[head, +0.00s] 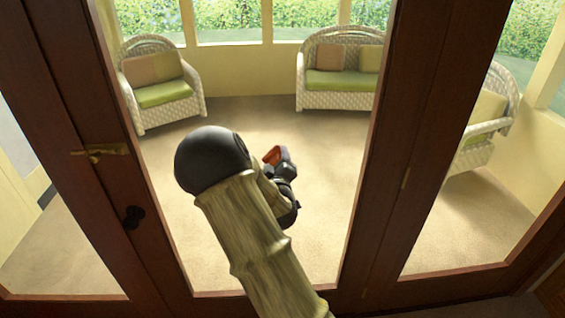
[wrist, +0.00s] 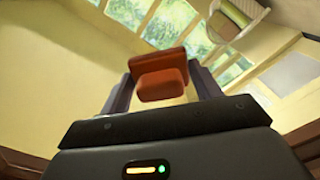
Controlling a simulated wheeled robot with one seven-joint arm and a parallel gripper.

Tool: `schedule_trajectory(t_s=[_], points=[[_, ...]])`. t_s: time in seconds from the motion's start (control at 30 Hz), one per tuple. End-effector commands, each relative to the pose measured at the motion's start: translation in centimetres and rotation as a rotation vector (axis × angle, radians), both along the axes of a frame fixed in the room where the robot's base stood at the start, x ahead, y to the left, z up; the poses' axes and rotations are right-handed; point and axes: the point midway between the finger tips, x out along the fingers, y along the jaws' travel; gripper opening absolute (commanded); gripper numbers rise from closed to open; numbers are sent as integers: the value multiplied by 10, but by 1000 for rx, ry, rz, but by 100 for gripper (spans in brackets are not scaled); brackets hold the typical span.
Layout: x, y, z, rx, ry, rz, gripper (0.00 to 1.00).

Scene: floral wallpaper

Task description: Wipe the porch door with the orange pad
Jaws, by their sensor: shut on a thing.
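The porch door (head: 78,95) has a dark brown wooden frame with large glass panes and fills the head view. The orange pad (head: 277,154) shows small beyond my arm, against the middle pane. In the wrist view the orange pad (wrist: 160,82) sits between the two dark fingers of my gripper (wrist: 163,88), which is shut on it. In the head view my gripper (head: 281,166) is partly hidden behind my arm. I cannot tell whether the pad touches the glass.
A brass handle (head: 100,150) and a dark knob (head: 133,216) stick out from the door's left stile. Through the glass are a wicker armchair (head: 160,92), a wicker sofa (head: 340,80) and another wicker seat (head: 485,120) at right. Beige carpet (head: 330,150) lies open between them.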

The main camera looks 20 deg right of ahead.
Motion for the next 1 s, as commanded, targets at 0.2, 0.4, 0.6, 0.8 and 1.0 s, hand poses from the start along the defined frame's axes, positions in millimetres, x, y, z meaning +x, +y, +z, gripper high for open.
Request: schedule_trajectory(t_s=[0.2, 0.4, 0.6, 0.8, 1.0], points=[[4, 8, 2, -1, -4, 7, 45], [4, 9, 2, -1, -6, 8, 45], [7, 19, 2, -1, -6, 10, 45], [11, 33, 2, -1, -6, 10, 45], [13, 42, 1, 0, -4, 8, 45]])
